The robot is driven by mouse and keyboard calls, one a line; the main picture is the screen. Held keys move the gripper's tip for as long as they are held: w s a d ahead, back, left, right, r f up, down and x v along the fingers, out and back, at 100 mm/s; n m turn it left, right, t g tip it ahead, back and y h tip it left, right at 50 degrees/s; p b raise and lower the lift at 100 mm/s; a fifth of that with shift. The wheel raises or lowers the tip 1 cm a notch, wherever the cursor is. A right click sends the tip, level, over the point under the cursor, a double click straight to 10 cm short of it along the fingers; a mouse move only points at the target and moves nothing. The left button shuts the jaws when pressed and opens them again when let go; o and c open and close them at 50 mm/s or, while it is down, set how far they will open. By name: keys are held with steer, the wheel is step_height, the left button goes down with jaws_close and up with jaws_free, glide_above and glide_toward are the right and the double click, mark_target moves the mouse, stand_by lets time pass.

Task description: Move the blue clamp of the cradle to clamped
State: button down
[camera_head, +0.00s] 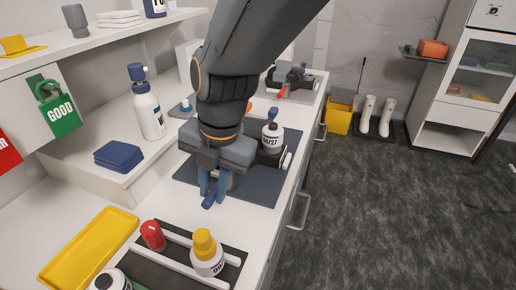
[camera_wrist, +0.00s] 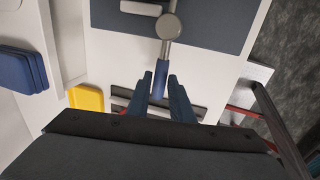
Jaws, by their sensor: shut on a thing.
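The blue clamp shows in the wrist view as a short blue handle (camera_wrist: 161,76) on a grey shaft with a round grey pivot (camera_wrist: 169,26). In the head view the blue handle end (camera_head: 209,201) pokes out below my fingers. My gripper (camera_head: 213,188) points down and is shut on the blue handle; its two blue fingers lie on either side of it in the wrist view (camera_wrist: 160,88). The cradle's body is mostly hidden behind my arm and gripper. A white bottle (camera_head: 272,138) marked 27 stands on the dark mat (camera_head: 262,188), right of my gripper.
In front stand a rack (camera_head: 172,262) with a yellow-capped bottle (camera_head: 206,254), a red-capped piece (camera_head: 152,235) and a yellow tray (camera_head: 88,250). A blue pad stack (camera_head: 118,155) and spray bottle (camera_head: 149,108) stand left. The mat's right front part is clear.

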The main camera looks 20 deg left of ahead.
steer(key=c, duration=1.6)
jaws_free()
steer(key=shift+r, duration=0.1)
steer(key=shift+d+r+b, duration=0.25)
steer(key=shift+r, duration=1)
steer(key=shift+d+r+b, duration=0.2)
steer(key=shift+d+r, duration=0.1)
steer(key=shift+r, duration=0.95)
steer(key=shift+d+r+b, duration=0.25)
steer(key=shift+r, duration=1)
steer(key=shift+w, duration=0.1)
